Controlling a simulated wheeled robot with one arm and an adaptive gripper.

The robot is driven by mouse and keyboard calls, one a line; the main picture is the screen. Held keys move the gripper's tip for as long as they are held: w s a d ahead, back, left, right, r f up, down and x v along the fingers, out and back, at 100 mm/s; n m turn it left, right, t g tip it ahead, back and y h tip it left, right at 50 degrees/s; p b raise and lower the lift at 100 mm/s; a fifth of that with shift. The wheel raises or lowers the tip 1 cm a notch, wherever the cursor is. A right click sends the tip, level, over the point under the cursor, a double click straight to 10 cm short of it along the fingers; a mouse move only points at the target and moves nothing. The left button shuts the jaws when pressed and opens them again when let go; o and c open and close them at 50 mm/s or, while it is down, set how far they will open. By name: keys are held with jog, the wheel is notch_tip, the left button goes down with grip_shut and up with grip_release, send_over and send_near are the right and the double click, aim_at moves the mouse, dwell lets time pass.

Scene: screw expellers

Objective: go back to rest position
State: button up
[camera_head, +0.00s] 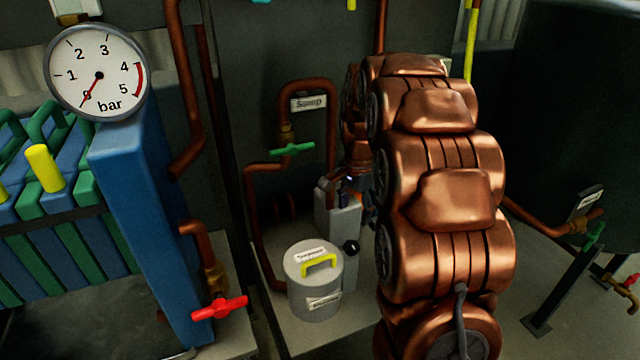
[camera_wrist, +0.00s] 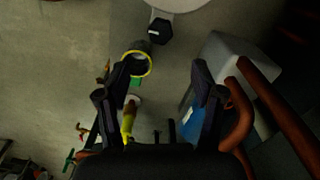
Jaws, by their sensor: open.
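In the wrist view my gripper (camera_wrist: 161,72) is open, with its two black fingers apart and nothing between them. Beyond the fingers lie the floor, a small dark cylinder with a yellow rim (camera_wrist: 137,63) and a black knob (camera_wrist: 159,30). In the head view my copper-coloured arm stands in the right middle, and it hides most of the gripper. What the gripper points at cannot be told from the head view.
A grey lidded pot (camera_head: 315,285) with a yellow handle stands on a pale plinth beside the arm. A blue frame (camera_head: 145,210) with a pressure gauge (camera_head: 98,75) is at left. Copper pipes carry a green valve (camera_head: 292,149) and a red valve (camera_head: 220,308). A dark tank (camera_head: 575,110) is at right.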

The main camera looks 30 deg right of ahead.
jog(key=s+a+r+n+g, duration=0.1)
jog(key=s+a+r+n, duration=0.1)
jog(key=s+a+n, duration=0.75)
jog(key=s+a+f+n+g, duration=0.1)
jog(key=s+a+n, duration=0.2)
jog(key=s+a, duration=0.5)
jog(key=s+a+f+n+g, duration=0.1)
jog(key=s+a+n, duration=0.2)
jog(key=s, duration=1)
notch_tip(320, 180, up, 26)
jog(key=t+p, duration=0.1)
jog(key=p, duration=2.4)
jog(key=shift+s+r, duration=0.15)
jog(key=shift+r, duration=0.05)
jog(key=shift+c, duration=0.4)
